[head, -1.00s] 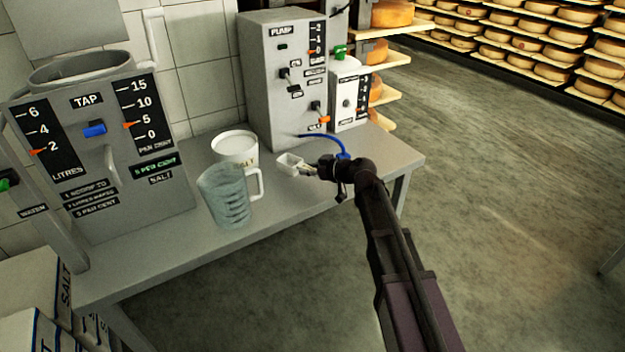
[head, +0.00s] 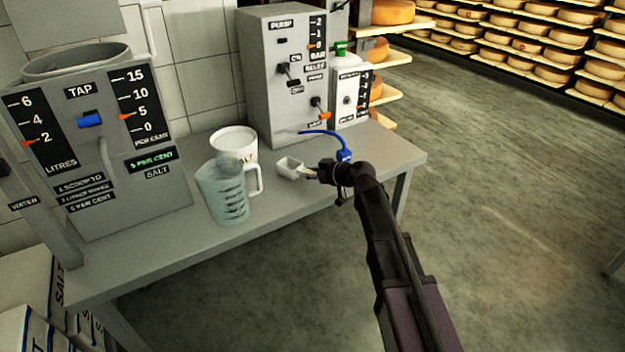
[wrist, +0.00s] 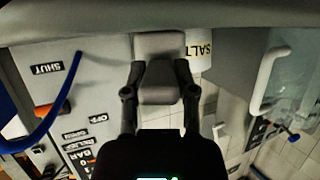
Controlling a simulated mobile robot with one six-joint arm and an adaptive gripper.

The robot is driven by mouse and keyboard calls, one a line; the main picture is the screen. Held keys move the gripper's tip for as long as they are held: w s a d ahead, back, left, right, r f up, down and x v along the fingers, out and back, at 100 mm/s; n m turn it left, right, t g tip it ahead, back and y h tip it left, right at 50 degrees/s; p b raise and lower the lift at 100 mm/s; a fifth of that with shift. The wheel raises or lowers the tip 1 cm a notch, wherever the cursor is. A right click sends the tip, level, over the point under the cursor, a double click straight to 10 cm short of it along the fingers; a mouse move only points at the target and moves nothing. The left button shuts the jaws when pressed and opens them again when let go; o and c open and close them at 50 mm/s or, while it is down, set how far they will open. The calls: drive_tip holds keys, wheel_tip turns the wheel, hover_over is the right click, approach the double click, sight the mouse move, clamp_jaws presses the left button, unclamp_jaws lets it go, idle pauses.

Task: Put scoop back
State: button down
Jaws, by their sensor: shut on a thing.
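A small white scoop (head: 290,167) is held by my gripper (head: 318,174) over the bench, just right of the salt tub. In the wrist view the scoop (wrist: 160,78) sits between the two fingers of my gripper (wrist: 160,92). My gripper is shut on it; the handle is mostly hidden by the fingers. The white salt tub (head: 235,143) stands on the bench behind the clear jug; its label also shows in the wrist view (wrist: 199,50). I cannot tell whether the scoop touches the bench.
A clear measuring jug (head: 226,195) stands in front of the tub. The grey bench (head: 385,155) is clear at right.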

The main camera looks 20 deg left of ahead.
drive_tip(key=shift+f, duration=0.3)
drive_tip(key=shift+c, duration=2.1)
unclamp_jaws()
drive_tip(key=shift+r, duration=0.2)
drive_tip(key=shift+s+d+r, duration=0.1)
drive_tip(key=shift+d, duration=0.15)
drive_tip(key=p+v, duration=0.4)
drive_tip(key=v, duration=0.7)
drive_tip(key=shift+d+p, duration=0.2)
drive_tip(key=shift+p, duration=0.1)
